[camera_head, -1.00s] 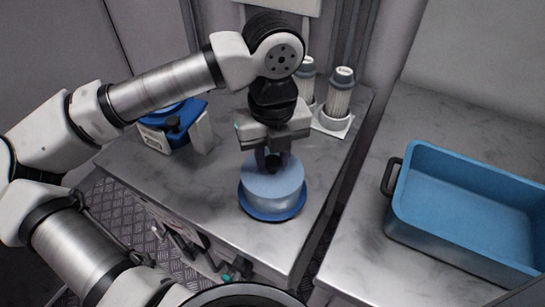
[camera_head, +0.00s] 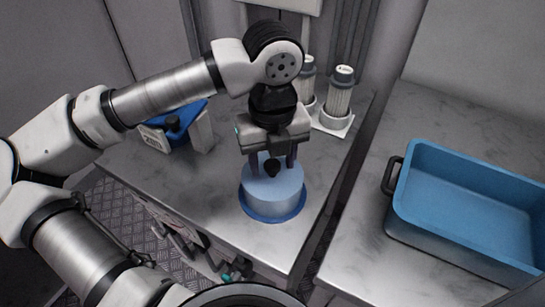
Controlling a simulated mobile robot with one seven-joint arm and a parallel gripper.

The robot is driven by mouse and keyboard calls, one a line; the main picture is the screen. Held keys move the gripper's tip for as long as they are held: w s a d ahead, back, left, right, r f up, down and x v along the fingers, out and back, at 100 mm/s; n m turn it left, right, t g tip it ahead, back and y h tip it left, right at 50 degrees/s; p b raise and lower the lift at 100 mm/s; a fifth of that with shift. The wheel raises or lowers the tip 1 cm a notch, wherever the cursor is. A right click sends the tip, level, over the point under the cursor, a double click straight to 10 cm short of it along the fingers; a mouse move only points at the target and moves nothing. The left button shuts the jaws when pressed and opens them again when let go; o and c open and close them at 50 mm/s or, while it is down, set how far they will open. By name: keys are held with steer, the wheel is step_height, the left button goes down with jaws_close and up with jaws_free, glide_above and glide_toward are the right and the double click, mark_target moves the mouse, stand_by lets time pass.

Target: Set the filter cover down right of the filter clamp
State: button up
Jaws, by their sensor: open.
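The filter cover (camera_head: 273,193) is a light blue, drum-shaped piece with a darker blue rim and a black knob on top. It stands upright on the grey counter (camera_head: 214,217) near its front edge. My gripper (camera_head: 273,167) is open just above the cover, with its fingers on either side of the knob. A blue and white device (camera_head: 178,131), probably the filter clamp, stands to the left on the same counter. My arm partly hides it.
Two filter cartridges (camera_head: 339,95) stand upright on a white base behind the cover. A blue tray (camera_head: 466,220) with a black handle sits on the separate right counter. A gap divides the counters. Bare counter lies between device and cover.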

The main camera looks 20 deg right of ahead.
step_height(320, 180, up, 12)
steer(key=shift+r, duration=0.15)
stand_by(0.3)
